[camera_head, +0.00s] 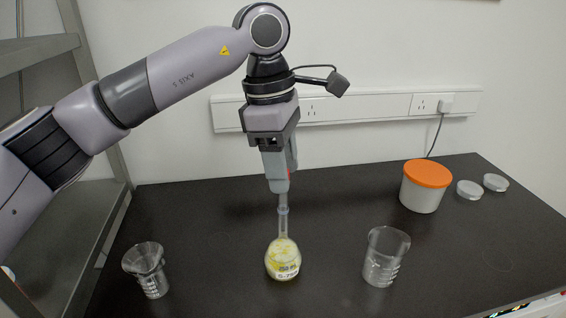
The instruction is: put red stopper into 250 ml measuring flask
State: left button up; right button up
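The measuring flask (283,262) stands upright on the dark table, with a round body, a narrow neck, yellowish contents and a label. My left gripper (279,186) points straight down just above the flask's mouth. Its fingers are seen edge-on, so I cannot tell whether they are open or shut. A small pale, translucent piece shows between the fingertips and the top of the neck. I cannot tell whether it is a stopper or part of the flask. No red stopper can be made out clearly. My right gripper is not in view.
A beaker with a funnel-like top (148,270) stands at the left and an empty glass beaker (384,257) at the right. A white tub with an orange lid (426,175) and two small clear dishes (469,190) stand at the back right. The table's middle back is clear.

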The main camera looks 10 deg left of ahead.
pick_arm(q)
notch_tip(320, 180, up, 7)
jog(key=a, duration=0.1)
dwell(0.5)
